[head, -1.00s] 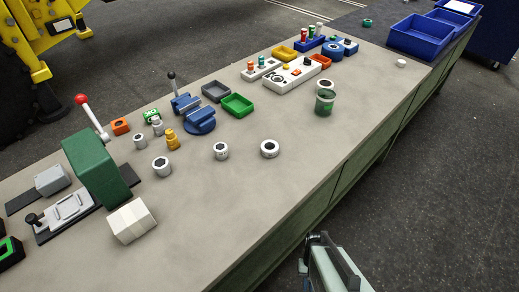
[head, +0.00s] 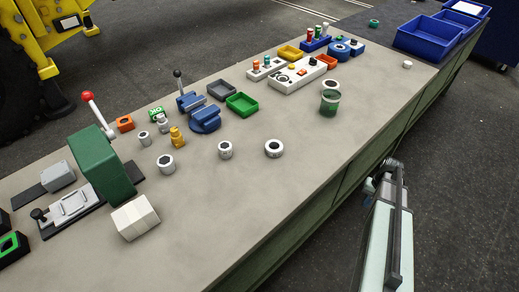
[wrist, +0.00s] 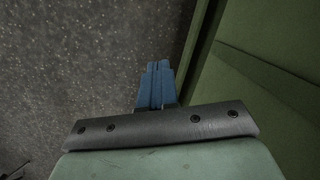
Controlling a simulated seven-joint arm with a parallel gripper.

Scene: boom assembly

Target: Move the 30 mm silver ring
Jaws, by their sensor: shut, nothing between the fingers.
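Several silver rings stand on the grey bench (head: 300,195) in the head view. One ring (head: 274,148) is nearest the front edge, another ring (head: 225,150) is left of it, and a third ring (head: 166,164) is further left. Smaller silver pieces (head: 144,138) stand behind. I cannot tell which ring is the 30 mm one. My gripper (wrist: 158,68) shows blue fingers in the wrist view, shut and empty, over the dark floor beside the green cabinet side. In the head view my arm is off the bench's front edge, apart from all rings.
A green press (head: 100,165) and a white block (head: 134,217) stand at the left. Blue bins (head: 425,38) are at the far end. The bench's front middle is clear.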

